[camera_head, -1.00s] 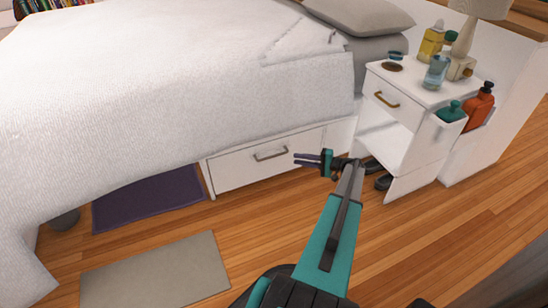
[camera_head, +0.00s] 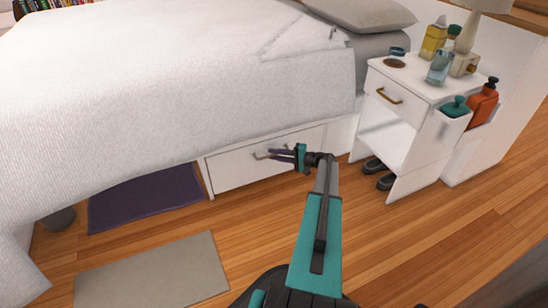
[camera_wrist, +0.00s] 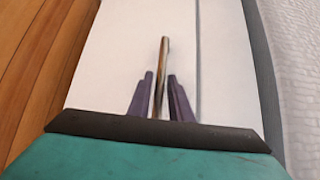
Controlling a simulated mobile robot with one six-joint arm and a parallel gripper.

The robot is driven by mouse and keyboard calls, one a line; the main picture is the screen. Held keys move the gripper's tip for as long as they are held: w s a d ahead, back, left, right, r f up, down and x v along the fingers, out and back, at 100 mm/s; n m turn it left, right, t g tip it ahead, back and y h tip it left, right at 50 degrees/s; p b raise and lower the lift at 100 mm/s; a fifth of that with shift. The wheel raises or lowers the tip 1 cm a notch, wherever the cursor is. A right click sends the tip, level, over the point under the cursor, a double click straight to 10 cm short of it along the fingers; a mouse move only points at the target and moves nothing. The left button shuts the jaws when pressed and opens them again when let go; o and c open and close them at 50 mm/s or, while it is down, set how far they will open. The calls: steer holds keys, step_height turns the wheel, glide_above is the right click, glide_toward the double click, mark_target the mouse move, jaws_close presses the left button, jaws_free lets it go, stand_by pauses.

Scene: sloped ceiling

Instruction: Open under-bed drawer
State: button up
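The white under-bed drawer (camera_head: 232,171) is closed, below the bed's white cover. Its metal bar handle (camera_head: 262,156) is on the front panel; part of it is hidden behind my fingers. My gripper (camera_head: 279,154) is at the right part of the handle. In the wrist view, the handle (camera_wrist: 163,58) runs between the two purple fingers of my gripper (camera_wrist: 160,78). The fingers stand apart, one on each side, with narrow gaps to the bar, so they are open around it.
A white nightstand (camera_head: 411,90) with bottles and a lamp stands right of the drawer. Dark shoes (camera_head: 380,176) lie under it. A purple mat (camera_head: 145,198) and a beige mat (camera_head: 155,272) lie on the wooden floor at the left. The floor before the drawer is clear.

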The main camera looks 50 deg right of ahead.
steer(key=shift+w+a, duration=0.1)
steer(key=shift+w, duration=0.2)
steer(key=shift+c, duration=0.2)
jaws_close()
steer(key=shift+s, duration=0.1)
